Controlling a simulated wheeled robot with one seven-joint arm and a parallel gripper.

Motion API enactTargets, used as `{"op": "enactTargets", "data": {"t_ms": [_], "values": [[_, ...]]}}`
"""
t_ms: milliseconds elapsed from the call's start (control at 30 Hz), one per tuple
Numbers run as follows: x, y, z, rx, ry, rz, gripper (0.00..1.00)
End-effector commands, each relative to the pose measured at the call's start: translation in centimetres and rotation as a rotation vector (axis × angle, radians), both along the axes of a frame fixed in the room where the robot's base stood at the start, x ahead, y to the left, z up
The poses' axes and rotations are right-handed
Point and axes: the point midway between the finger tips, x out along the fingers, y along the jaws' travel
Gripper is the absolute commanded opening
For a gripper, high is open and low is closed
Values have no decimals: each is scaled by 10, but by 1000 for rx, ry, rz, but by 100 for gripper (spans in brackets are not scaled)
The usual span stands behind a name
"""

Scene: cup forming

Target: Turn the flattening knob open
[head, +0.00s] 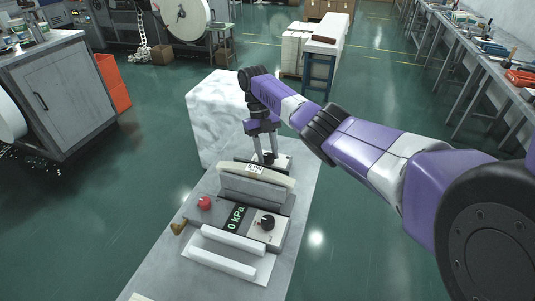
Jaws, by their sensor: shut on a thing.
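My gripper (264,155) points straight down behind the grey press-like machine (255,188) on the bench. It is shut on a small dark knob (270,158) on a whitish panel (283,161). The fingers hide part of this knob, so its exact turn is hard to tell. A second black knob (267,222) sits on a light plate at the machine's front right, apart from my gripper. I cannot read which of the two is labelled for flattening.
A green display (236,218) reads 0 kPa, with a red button (205,203) to its left. Two white bars (228,252) lie at the front. A grey cabinet (70,95) is at left, workbenches at right.

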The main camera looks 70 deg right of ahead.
Motion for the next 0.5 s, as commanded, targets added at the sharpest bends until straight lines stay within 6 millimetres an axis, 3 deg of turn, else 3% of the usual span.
{"op": "enactTargets", "data": {"t_ms": [267,300,400,500], "values": [[-1,0,-1,2,3,1,0],[-1,0,0,2,3,1,43],[-1,0,0,2,2,0,59],[-1,0,0,1,2,0,59]]}}
